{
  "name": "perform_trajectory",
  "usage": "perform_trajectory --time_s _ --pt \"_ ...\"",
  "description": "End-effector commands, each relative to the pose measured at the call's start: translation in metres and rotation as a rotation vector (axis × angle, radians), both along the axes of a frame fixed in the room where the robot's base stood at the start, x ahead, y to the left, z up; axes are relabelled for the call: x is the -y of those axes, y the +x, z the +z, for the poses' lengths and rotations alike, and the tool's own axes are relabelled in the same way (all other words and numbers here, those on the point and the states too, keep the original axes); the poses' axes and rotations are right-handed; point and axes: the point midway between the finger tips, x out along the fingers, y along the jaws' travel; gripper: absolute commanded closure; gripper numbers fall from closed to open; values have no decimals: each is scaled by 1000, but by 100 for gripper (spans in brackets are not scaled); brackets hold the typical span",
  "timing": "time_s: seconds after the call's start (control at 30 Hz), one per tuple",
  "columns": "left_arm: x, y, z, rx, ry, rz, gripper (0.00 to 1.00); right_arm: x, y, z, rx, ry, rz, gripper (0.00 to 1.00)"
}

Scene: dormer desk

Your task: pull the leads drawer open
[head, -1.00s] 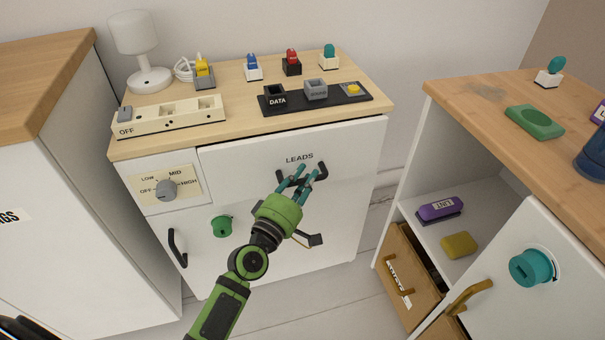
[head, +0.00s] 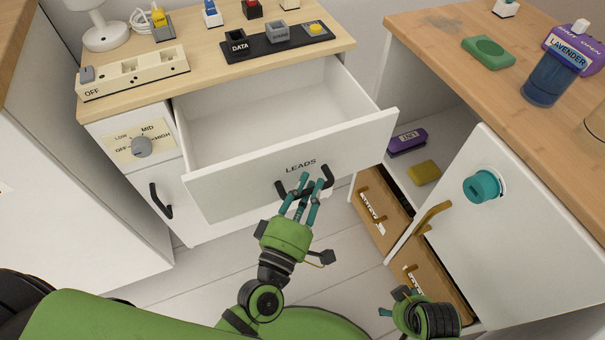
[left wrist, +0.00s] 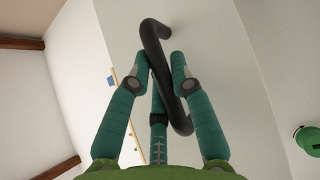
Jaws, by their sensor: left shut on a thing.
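The white leads drawer (head: 235,177), with LEADS printed on its front, stands well out from the white cabinet. Its inside, as far as I see it, looks empty. Its black bar handle (head: 326,177) is on the front, below the label. My left gripper (head: 304,190) is shut on this handle. In the left wrist view the teal fingers of my left gripper (left wrist: 162,75) close around the black handle (left wrist: 155,40). My right gripper (head: 396,302) shows only partly at the bottom right, away from the drawer, and its fingers are too hidden to read.
An open white door (head: 505,235) with a teal knob (head: 482,187) stands to the right of the drawer. Beside it are shelves with a purple box (head: 407,140) and a yellow block (head: 424,172). Floor (head: 165,290) shows below the drawer.

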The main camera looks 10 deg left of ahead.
Motion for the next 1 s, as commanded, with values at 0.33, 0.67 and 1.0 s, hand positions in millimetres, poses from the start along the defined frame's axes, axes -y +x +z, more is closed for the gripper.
perform_trajectory --time_s 0.33,0.67,1.0 --pt "3 -1 1 1 4 -6 70 0 0 0 0 0 0 29" --pt "1 -1 0 0 2 -3 66 0 0 0 0 0 0 29" --pt "-8 -47 -8 -5 6 -6 66 0 0 0 0 0 0 29"
